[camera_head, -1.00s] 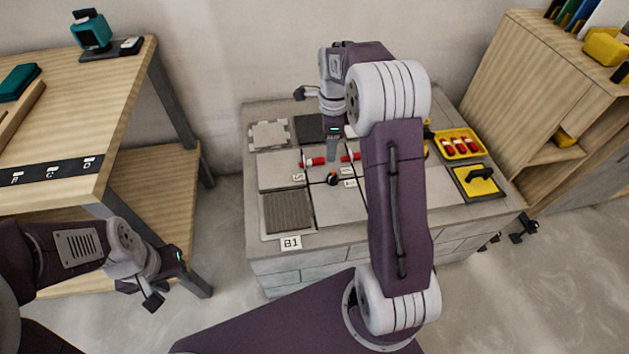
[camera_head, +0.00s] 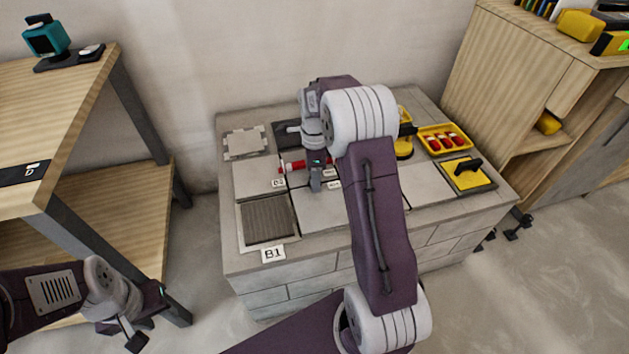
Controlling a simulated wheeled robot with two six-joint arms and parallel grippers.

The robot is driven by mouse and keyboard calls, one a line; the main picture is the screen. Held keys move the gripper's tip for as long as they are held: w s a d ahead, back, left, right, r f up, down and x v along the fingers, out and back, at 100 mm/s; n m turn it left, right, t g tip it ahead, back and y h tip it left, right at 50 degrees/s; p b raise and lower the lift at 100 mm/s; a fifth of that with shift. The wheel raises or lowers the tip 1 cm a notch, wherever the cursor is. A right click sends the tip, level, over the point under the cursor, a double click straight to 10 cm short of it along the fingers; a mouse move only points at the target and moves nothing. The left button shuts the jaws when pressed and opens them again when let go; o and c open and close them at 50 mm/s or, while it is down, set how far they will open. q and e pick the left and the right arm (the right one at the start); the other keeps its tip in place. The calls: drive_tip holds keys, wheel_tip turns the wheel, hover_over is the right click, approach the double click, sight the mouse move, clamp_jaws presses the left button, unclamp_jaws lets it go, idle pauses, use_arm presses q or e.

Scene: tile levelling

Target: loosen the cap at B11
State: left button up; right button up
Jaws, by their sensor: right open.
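My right gripper (camera_head: 317,184) is open and points down over the tiled top of the block, in front of a red cap (camera_head: 294,166) lying on its side. Small white labels stand beside it, one to the left (camera_head: 278,183) and one to the right (camera_head: 334,185); their text is too small to read surely. The cap at B11 cannot be made out; the gripper and forearm cover that part of the tiles. My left gripper (camera_head: 130,334) hangs at the lower left, away from the block; its jaws are unclear.
A yellow tray (camera_head: 422,138) with red caps and a yellow float with a black handle (camera_head: 466,174) sit at the block's right. A ribbed dark tile (camera_head: 268,220) lies by the B1 label (camera_head: 273,254). A wooden bench (camera_head: 75,100) and shelf (camera_head: 520,70) flank the block.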

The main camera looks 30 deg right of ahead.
drive_tip(key=shift+r, duration=0.15)
drive_tip(key=shift+c, duration=0.7)
clamp_jaws()
drive_tip(key=shift+r+p, duration=0.15)
drive_tip(key=shift+p, duration=0.45)
drive_tip(key=n+p, duration=1.1)
drive_tip(key=p, duration=0.3)
drive_tip(key=shift+s, duration=0.1)
drive_tip(key=n+p, duration=0.3)
drive_tip(key=n, duration=0.1)
drive_tip(key=shift+n+p, duration=0.3)
drive_tip(key=shift+n, duration=0.1)
drive_tip(key=n+p, duration=0.2)
drive_tip(key=n, duration=0.2)
drive_tip(key=shift+n, duration=0.3)
drive_tip(key=n+p, duration=0.2)
drive_tip(key=n, duration=0.3)
drive_tip(key=n+p, duration=0.1)
drive_tip(key=n, duration=0.5)
drive_tip(key=shift+n, duration=0.4)
drive_tip(key=n+p, duration=0.1)
drive_tip(key=n, duration=0.5)
drive_tip(key=shift+d, duration=0.1)
drive_tip(key=n, duration=0.6)
drive_tip(key=shift+f+n, duration=0.2)
drive_tip(key=shift+n, duration=0.4)
